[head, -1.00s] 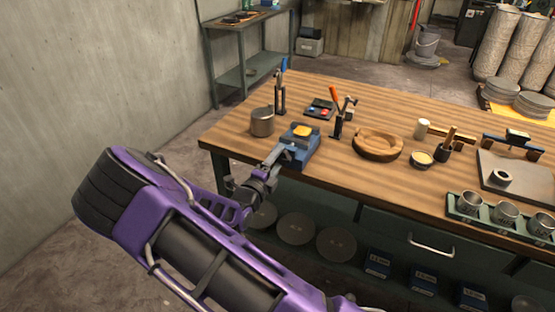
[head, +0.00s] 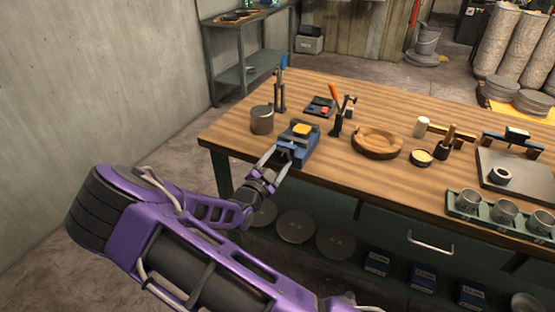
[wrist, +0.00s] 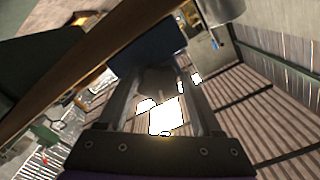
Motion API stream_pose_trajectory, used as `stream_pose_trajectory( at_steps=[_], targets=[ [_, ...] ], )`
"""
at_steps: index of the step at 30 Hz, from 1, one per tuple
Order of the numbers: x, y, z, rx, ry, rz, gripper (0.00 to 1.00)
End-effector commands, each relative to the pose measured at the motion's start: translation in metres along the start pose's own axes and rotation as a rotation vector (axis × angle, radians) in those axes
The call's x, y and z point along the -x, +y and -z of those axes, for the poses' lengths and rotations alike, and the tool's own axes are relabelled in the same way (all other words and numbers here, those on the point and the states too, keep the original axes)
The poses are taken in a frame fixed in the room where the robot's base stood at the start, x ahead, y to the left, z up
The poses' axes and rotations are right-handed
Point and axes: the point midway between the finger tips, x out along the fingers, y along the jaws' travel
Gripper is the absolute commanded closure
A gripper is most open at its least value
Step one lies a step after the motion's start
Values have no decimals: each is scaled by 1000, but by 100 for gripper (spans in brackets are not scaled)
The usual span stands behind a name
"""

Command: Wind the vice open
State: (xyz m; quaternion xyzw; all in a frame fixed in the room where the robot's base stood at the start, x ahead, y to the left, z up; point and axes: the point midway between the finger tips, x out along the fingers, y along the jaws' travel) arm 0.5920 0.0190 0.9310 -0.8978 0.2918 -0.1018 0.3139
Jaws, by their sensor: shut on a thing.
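The small blue vice (head: 303,148) stands at the near left edge of the bench, with a yellow piece (head: 302,130) at its top. My gripper (head: 285,154) reaches it from the front left, its two fingers at the vice's near end. In the wrist view the blue vice body (wrist: 147,47) lies just beyond the fingers, and a dark grey-brown part, seemingly the vice handle (wrist: 158,80), sits between them. My gripper is shut on that part. The handle is too small to make out in the head view, and the jaw gap cannot be judged.
A grey metal can (head: 262,120) stands close left of the vice. A blue-handled tool (head: 281,85) and an orange-handled tool (head: 335,108) stand behind it. A wooden bowl (head: 377,143) is to the right. Bare wood lies between bowl and vice.

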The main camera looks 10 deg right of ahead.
Motion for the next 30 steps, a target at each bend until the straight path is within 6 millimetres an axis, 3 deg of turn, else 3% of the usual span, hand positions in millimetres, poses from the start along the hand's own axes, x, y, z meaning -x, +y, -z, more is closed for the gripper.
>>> stream_pose_trajectory(
  at_steps=[15, 30],
  targets=[
    [0, 4, 0, 323, -1, -2, 89],
    [0, 4, 1, 377, 0, -2, 89]
  ],
)
